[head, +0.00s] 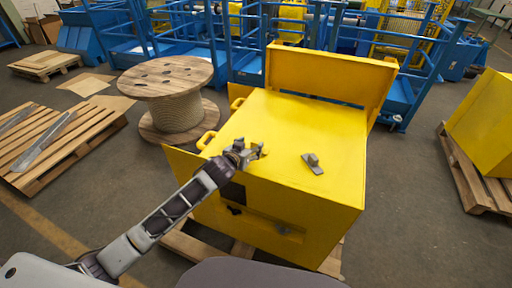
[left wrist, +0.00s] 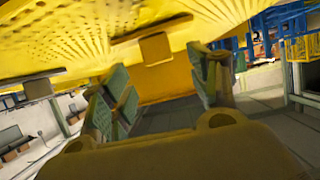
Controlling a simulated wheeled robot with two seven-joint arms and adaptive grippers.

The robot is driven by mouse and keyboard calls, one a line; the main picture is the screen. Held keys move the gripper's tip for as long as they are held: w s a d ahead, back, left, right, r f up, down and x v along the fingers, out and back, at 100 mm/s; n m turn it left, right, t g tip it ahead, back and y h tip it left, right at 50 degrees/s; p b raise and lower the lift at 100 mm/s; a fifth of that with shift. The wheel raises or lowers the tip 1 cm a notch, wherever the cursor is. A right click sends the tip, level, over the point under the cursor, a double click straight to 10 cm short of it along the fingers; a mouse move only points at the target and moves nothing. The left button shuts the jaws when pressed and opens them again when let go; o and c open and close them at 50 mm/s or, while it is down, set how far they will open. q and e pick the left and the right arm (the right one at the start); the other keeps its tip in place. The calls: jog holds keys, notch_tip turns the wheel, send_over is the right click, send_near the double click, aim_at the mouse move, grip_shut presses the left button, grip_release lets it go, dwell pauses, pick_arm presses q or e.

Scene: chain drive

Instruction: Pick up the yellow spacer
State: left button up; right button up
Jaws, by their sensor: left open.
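My left gripper (head: 250,153) is above the left front part of the top of the yellow cabinet (head: 337,138). In the left wrist view its two padded fingers (left wrist: 160,68) stand apart with nothing held between them. A small yellowish block (left wrist: 155,48) shows in the left wrist view against a yellow surface, just beyond and between the fingertips. It may be the yellow spacer, but I cannot tell for sure. In the head view I cannot pick the spacer out from the yellow top; the gripper may hide it. My right gripper is not in view.
A small grey part with a flat base (head: 313,162) lies on the cabinet top, right of my gripper. A raised yellow panel (head: 330,75) closes off the back. Yellow handles (head: 207,140) stick out at left. A cable reel (head: 168,95) stands beyond. The top's right side is clear.

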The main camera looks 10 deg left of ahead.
aim_at(255, 143)
pick_arm(q)
jog(key=shift+w, duration=0.1)
jog(key=shift+w+d+f, duration=0.2)
jog(key=shift+w+f, duration=0.1)
jog(key=shift+w, duration=0.3)
jog(key=shift+p+x, duration=0.3)
jog(key=shift+x, duration=1)
jog(key=shift+w+f, duration=0.25)
jog(key=shift+w, duration=0.1)
jog(key=shift+d, duration=0.1)
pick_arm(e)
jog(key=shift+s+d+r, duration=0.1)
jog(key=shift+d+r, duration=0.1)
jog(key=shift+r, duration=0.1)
pick_arm(q)
jog(key=c, duration=1.1)
jog(key=shift+w, duration=0.1)
jog(key=shift+c, duration=0.4)
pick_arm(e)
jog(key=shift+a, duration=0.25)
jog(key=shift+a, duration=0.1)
